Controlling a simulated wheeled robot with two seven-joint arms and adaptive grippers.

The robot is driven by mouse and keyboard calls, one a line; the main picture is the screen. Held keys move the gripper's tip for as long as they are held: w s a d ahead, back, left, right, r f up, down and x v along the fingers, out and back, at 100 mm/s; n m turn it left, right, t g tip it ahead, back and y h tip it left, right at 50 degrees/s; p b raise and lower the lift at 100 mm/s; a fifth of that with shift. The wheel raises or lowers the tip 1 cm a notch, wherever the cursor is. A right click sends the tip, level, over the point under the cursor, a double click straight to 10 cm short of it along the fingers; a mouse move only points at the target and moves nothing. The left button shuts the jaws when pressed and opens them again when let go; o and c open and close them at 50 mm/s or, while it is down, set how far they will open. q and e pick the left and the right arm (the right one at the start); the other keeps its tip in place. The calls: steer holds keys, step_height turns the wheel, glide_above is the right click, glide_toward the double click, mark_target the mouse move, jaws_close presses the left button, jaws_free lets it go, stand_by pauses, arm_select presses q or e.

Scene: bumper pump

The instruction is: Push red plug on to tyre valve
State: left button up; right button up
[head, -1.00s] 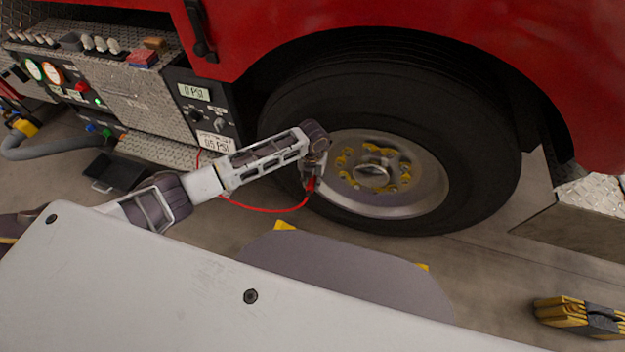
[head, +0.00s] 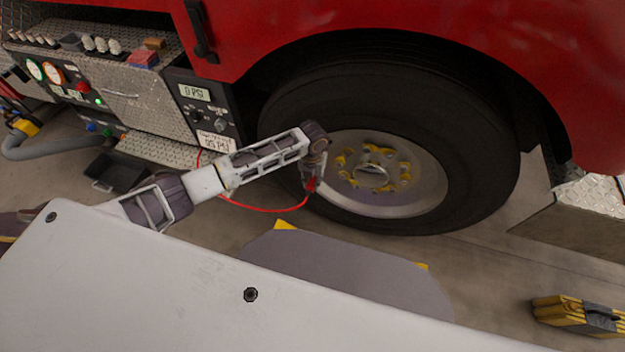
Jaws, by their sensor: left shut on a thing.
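The red plug (head: 312,184) is at the end of a thin red hose (head: 265,208) that runs back to the pump panel. My left gripper (head: 311,180) is shut on the red plug, at the lower left edge of the wheel rim. The tyre (head: 470,190) is black, with a grey rim (head: 415,203) and yellow nut markers. The tyre valve is too small or hidden to make out behind the plug and gripper, so I cannot tell whether the plug touches it. My right gripper is not in view.
The pump panel (head: 205,110) with a display reading 0 PSI is at the left. A red truck body (head: 420,20) overhangs the tyre. A yellow and grey chock (head: 580,315) lies at the lower right. Floor (head: 470,260) before the tyre is clear.

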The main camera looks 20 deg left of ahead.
arm_select(q)
steer(key=shift+w, duration=0.4)
stand_by(0.9)
steer(key=o, duration=1)
steer(key=shift+r, duration=6)
step_height(320, 180, up, 9)
steer(key=p, duration=0.9)
steer(key=shift+r+p, duration=0.4)
steer(key=shift+r, duration=0.1)
